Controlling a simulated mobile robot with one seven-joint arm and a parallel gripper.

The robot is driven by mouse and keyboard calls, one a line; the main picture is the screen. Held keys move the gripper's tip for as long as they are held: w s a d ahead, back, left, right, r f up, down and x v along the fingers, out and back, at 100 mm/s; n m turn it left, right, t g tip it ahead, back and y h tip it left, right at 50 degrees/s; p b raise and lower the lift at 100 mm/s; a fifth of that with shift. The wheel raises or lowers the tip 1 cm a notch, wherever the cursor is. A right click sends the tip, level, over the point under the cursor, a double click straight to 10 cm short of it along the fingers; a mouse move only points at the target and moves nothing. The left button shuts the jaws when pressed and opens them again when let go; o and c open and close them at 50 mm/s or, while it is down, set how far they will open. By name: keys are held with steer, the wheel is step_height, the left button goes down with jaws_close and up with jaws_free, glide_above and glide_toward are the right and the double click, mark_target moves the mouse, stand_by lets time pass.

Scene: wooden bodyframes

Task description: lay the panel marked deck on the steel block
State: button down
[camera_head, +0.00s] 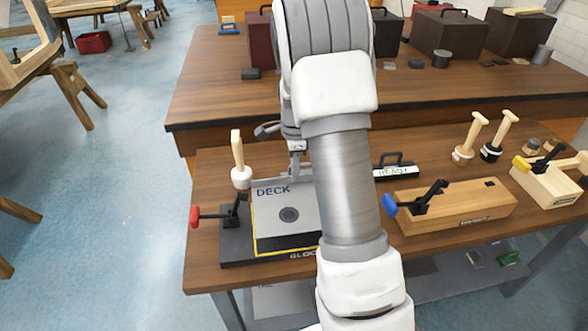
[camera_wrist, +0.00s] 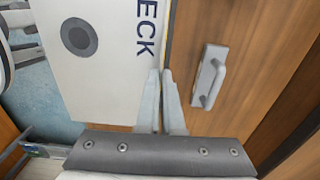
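The pale grey panel marked DECK (camera_head: 270,215) has a round dark spot and a yellow edge. My gripper (camera_head: 297,160) is at the panel's far edge, partly behind my arm. In the wrist view the panel (camera_wrist: 110,75) fills the upper left, and my gripper's fingers (camera_wrist: 160,75) are close together at its edge, seemingly pinching it. The panel's right part is hidden by my arm in the head view.
Right of my arm are a black handled piece (camera_head: 395,168) and a wooden block (camera_head: 465,210) with a blue-knobbed clamp. Dark boxes (camera_head: 450,36) stand on the rear bench.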

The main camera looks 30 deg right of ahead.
mark_target(295, 187)
step_height(295, 187, down, 4)
steer(key=b, duration=0.3)
steer(key=shift+f, duration=0.1)
steer(key=shift+f+b, duration=0.4)
steer(key=shift+f, duration=0.45)
steer(key=shift+f, duration=0.2)
stand_by(1.0)
steer(key=shift+c, duration=2.2)
jaws_free()
steer(key=shift+r+p, duration=0.1)
steer(key=shift+p, duration=0.2)
steer(key=shift+r+p, duration=2.6)
steer(key=shift+r, duration=0.8)
